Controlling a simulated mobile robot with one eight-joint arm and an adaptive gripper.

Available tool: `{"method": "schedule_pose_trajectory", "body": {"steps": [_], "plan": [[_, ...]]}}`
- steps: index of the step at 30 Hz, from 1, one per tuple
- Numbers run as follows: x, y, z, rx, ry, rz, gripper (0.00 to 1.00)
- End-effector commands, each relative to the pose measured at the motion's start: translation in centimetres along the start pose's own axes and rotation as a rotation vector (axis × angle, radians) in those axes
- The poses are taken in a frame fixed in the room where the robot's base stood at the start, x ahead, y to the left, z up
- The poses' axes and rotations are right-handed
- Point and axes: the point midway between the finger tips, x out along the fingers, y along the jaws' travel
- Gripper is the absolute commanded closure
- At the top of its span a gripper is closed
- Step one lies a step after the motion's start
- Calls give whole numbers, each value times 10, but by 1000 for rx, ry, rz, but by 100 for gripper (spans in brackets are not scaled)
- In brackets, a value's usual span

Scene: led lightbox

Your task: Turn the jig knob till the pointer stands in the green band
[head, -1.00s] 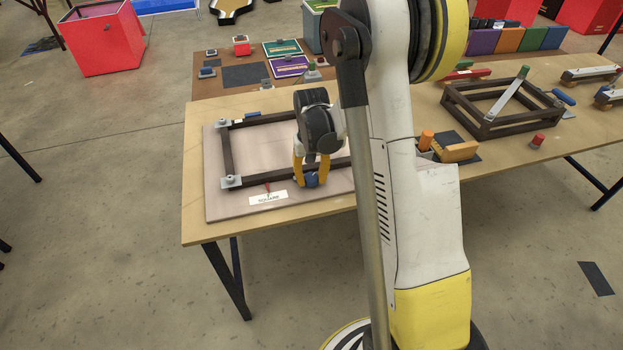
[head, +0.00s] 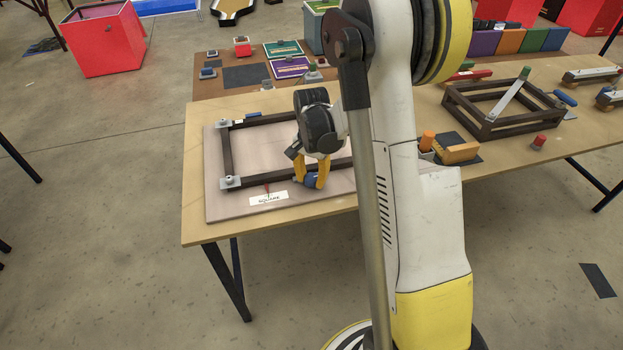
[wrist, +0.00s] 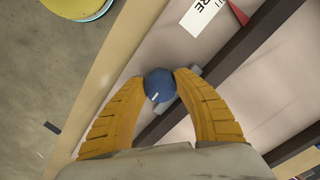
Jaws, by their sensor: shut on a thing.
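The blue jig knob (head: 312,183) sits at the near side of the dark frame on the pale jig board (head: 222,207). My gripper (head: 313,178) is shut on it, with the yellow fingers on either side. In the wrist view the knob (wrist: 160,84) shows a white mark between the fingertips. The red pointer (head: 267,187) stands at the white SQUARE card (head: 268,198), left of the knob. In the wrist view only part of the pointer (wrist: 238,13) and card (wrist: 204,17) show. The green band is too small to make out, so I cannot tell whether the pointer is in it.
The dark frame (head: 227,155) lies on the board with pale corner pieces. Small coloured items fill the brown table area behind. The table's near edge is close to the knob.

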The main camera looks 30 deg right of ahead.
Motion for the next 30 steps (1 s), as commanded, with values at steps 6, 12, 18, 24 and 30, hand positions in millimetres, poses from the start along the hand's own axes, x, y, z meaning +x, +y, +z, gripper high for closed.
{"method": "schedule_pose_trajectory", "body": {"steps": [6,12,18,24,30], "plan": [[0,0,0,12,-1,1,95],[0,0,0,11,-1,1,95],[0,0,0,10,-1,1,42],[0,0,0,10,0,-1,42],[0,0,0,-9,1,-1,42]]}}
